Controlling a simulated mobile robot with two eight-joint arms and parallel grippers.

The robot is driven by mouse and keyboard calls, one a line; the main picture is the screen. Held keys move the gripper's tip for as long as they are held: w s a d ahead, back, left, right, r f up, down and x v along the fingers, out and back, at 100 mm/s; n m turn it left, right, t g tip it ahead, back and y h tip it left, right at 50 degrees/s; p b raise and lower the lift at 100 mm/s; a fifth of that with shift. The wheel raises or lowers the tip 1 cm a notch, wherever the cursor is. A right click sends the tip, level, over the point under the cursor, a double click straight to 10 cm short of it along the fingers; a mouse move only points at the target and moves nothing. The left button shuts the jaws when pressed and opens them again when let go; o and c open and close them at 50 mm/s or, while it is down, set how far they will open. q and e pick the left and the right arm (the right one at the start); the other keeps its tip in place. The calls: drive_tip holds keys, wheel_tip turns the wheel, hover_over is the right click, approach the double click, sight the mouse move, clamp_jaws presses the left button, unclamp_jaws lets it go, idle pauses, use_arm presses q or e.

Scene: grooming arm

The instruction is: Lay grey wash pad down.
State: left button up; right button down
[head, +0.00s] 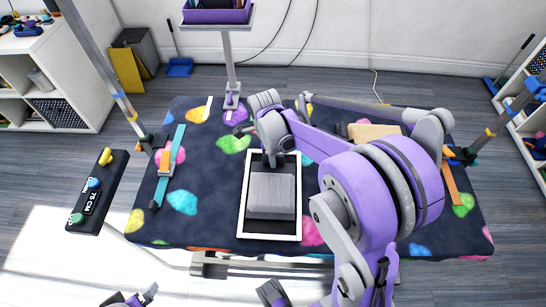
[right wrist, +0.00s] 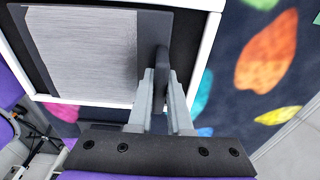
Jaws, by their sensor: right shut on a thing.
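The grey wash pad (head: 271,190) is a thick block with a brushed grey face. In the head view it is within the outline of a black tray with a white rim (head: 240,215). It fills the upper left of the right wrist view (right wrist: 80,45), with a darker strip along one side. My right gripper (head: 279,158) is at the pad's far edge. In the right wrist view its fingers (right wrist: 166,75) are shut on the pad's dark upright grip. I cannot tell whether the pad touches the tray floor. A part of my left gripper (head: 138,298) shows at the bottom edge; its jaws are unclear.
The tray lies on a dark table mat with coloured spots (head: 215,215). Orange and teal straps (head: 170,150) lie at the left, an orange strap (head: 452,180) at the right. A tan block (head: 373,131) is behind my right arm. A post with a purple bin (head: 217,14) stands at the back.

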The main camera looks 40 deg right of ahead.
drive_tip(key=shift+f, duration=0.25)
drive_tip(key=c, duration=0.8)
unclamp_jaws()
drive_tip(key=shift+o, duration=0.2)
drive_tip(key=r, duration=1)
drive_tip(key=shift+w+a+r+p, duration=0.3)
drive_tip(key=shift+a+r+p, duration=0.05)
drive_tip(key=shift+r+p, duration=0.05)
drive_tip(key=s+a+n+t+p, duration=0.2)
drive_tip(key=s+a+n, duration=0.4)
drive_tip(key=n, duration=0.7)
drive_tip(key=s+a+r+n+t+p, duration=0.1)
drive_tip(key=s+a+n+t+p, duration=0.2)
drive_tip(key=n, duration=1)
drive_tip(key=s+a+t, duration=0.1)
drive_tip(key=s+a, duration=0.2)
drive_tip(key=s, duration=0.1)
drive_tip(key=shift+a+y, duration=0.25)
drive_tip(key=shift+y, duration=0.15)
